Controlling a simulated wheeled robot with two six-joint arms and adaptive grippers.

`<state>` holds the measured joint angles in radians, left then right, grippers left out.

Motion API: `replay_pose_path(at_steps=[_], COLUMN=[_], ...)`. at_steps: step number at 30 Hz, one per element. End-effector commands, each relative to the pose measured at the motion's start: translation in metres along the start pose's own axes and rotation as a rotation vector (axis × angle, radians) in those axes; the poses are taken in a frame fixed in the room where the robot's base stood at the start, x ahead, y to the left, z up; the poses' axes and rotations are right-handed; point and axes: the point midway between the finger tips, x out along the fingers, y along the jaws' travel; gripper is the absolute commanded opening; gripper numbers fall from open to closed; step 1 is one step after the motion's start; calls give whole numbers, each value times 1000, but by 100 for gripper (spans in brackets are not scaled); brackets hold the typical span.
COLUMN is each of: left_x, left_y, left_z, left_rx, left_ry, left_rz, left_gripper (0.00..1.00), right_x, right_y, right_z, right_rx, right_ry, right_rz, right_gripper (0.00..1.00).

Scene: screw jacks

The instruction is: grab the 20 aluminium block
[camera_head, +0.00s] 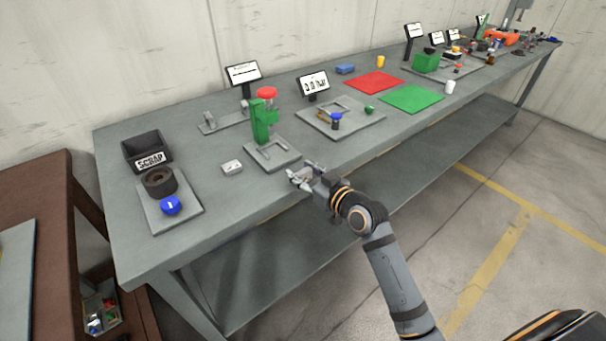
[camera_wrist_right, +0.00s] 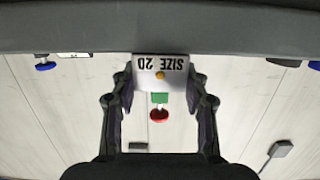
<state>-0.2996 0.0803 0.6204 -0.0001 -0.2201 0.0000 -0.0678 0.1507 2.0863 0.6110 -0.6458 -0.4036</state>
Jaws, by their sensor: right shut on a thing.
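My right gripper (camera_head: 299,177) is at the front edge of the grey bench, shut on the 20 aluminium block. In the right wrist view the pale block (camera_wrist_right: 150,86) sits between the two fingers of my gripper (camera_wrist_right: 160,85). Its face reads "SIZE 20" upside down and has a small yellow dot. In the head view the fingers mostly hide the block. I cannot tell whether it touches the bench. My left gripper is not in view.
A black SCRAP bin (camera_head: 147,146) stands further left. A plate with a blue-topped part (camera_head: 336,117) is to the right.

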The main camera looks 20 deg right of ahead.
Motion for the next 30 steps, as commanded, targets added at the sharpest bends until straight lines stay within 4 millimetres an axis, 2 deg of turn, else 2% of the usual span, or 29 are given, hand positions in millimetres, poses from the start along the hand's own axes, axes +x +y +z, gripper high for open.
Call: replay_pose_path(at_steps=[5,8,14,17,18,21,27,30], left_x=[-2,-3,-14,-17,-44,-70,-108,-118], left_y=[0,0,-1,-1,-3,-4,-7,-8], left_z=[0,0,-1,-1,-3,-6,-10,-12], left_rx=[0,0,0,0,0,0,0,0], left_ry=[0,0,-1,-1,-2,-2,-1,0], left_rz=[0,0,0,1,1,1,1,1], left_gripper=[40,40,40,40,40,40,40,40], right_x=[-2,-6,-57,-88,-96,-113,-134,-142], right_y=[0,0,-16,-28,-29,-35,-42,-45], right_z=[-16,-36,-83,-91,-103,-109,-112,-112], right_rx=[-3,-6,-12,-16,-5,0,1,1], right_ry=[4,6,4,-5,-11,-9,-5,-3], right_rz=[0,-1,-3,-7,-2,-4,-2,-2], right_gripper=[7,7,7,7,7,7,7,7])
